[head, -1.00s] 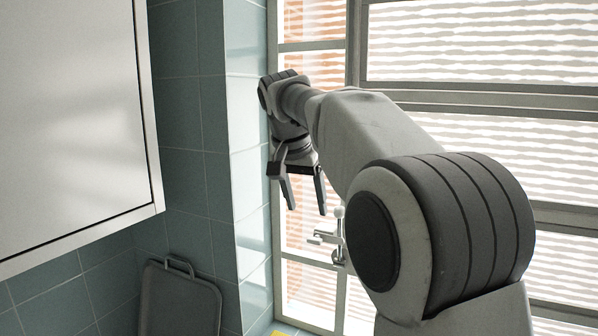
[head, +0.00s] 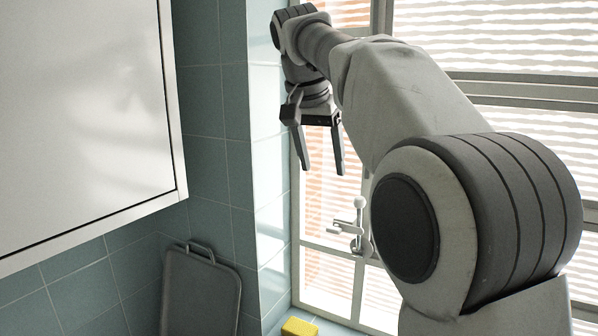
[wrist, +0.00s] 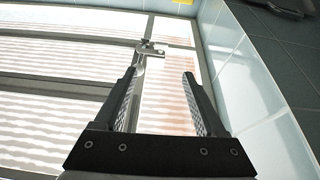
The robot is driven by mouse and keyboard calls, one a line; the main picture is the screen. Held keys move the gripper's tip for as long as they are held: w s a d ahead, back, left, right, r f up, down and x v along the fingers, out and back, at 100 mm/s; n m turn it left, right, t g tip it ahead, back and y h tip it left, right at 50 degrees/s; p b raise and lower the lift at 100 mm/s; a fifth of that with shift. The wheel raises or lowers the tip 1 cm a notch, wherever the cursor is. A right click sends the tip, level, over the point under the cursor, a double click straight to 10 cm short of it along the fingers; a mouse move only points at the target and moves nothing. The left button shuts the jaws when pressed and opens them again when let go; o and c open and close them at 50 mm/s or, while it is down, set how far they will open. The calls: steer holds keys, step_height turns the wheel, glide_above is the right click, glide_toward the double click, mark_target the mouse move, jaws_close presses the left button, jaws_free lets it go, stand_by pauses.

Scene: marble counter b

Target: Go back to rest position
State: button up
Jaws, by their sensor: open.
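My gripper (head: 322,171) hangs in the upper middle of the head view, its two dark fingers pointing down. It is in front of the window, beside the tiled wall corner. The fingers are apart with nothing between them. In the wrist view my gripper (wrist: 160,72) also shows both fingers spread and empty. The window frame and its handle lie beyond the fingers there.
A white cabinet (head: 85,110) fills the upper left. A dark tray (head: 200,295) with a handle leans against the tiles below it. A yellow object (head: 299,327) lies at the bottom edge. A window latch (head: 352,228) sits below my gripper.

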steer(key=s+d+f+n+t+y+b, duration=0.1)
steer(key=s+d+f+n+b, duration=0.1)
steer(key=s+f, duration=1)
steer(key=s+d+f+n+t+y+b, duration=0.1)
steer(key=s+d+f+n+b, duration=0.1)
steer(key=s+f, duration=1)
steer(key=s+d+n, duration=0.1)
steer(key=s+n, duration=0.1)
steer(key=s, duration=0.1)
steer(key=shift+s+f+y, duration=0.3)
steer(key=shift+s+f, duration=0.05)
steer(key=shift+f, duration=0.05)
